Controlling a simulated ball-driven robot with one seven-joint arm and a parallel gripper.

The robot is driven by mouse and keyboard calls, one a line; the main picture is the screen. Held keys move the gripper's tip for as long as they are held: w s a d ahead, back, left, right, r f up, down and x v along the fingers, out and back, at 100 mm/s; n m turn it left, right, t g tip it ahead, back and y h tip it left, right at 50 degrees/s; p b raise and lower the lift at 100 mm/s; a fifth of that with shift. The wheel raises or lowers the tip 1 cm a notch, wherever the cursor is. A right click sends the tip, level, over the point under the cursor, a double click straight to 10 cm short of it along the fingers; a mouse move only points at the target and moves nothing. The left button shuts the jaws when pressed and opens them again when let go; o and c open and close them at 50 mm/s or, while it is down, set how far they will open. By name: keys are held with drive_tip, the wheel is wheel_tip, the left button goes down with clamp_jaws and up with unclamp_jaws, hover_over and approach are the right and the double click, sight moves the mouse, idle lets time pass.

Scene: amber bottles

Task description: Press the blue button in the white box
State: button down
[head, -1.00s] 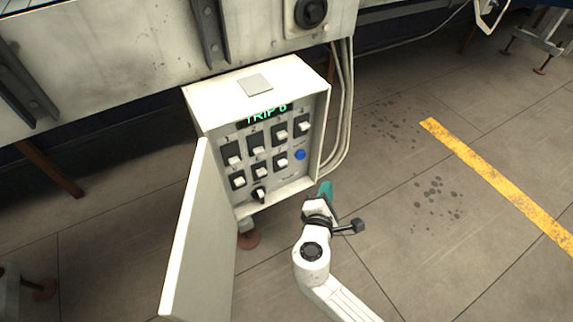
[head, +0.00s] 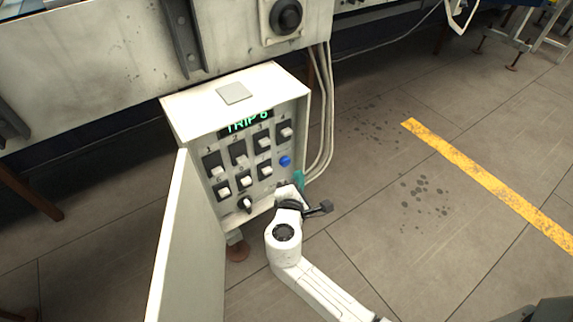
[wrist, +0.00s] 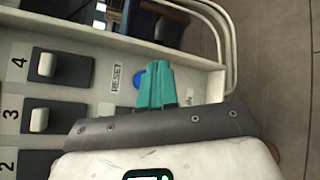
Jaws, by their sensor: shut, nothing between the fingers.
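The white box (head: 192,120) stands open under the machine, its door swung out to the left. The blue button (head: 285,161) is on the right side of its panel, below switch 4. In the wrist view the blue button (wrist: 140,80) sits next to a "RESET" label, partly hidden behind my fingers. My gripper (head: 299,180) is at the lower right of the box opening, just below the button in the head view. Its teal fingers, seen in the wrist view (wrist: 157,72), are shut and empty. I cannot tell whether they touch the button or panel.
The open door (head: 180,245) blocks the left. Grey conduits (head: 326,130) run down the box's right side. The floor to the right is clear.

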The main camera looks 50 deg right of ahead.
drive_tip(key=shift+w+d, duration=0.2)
drive_tip(key=shift+w, duration=0.35)
drive_tip(key=shift+w+d, duration=0.15)
drive_tip(key=shift+w, duration=0.4)
drive_tip(key=shift+w, duration=0.1)
idle(1.2)
drive_tip(key=shift+w+d, duration=0.1)
drive_tip(key=shift+w, duration=0.2)
drive_tip(key=shift+w+d+b, duration=0.1)
drive_tip(key=shift+w+b, duration=0.25)
drive_tip(key=shift+w, duration=0.1)
idle(0.8)
drive_tip(key=shift+s, duration=0.15)
drive_tip(key=shift+s+a+p, duration=0.25)
drive_tip(key=shift+s+p, duration=0.05)
drive_tip(key=shift+s, duration=0.4)
drive_tip(key=shift+s+a+p, duration=0.2)
drive_tip(key=shift+s, duration=0.6)
drive_tip(key=shift+s+a+p, duration=0.25)
drive_tip(key=shift+s, duration=0.55)
drive_tip(key=shift+s+a+p, duration=0.2)
drive_tip(key=shift+s, duration=0.6)
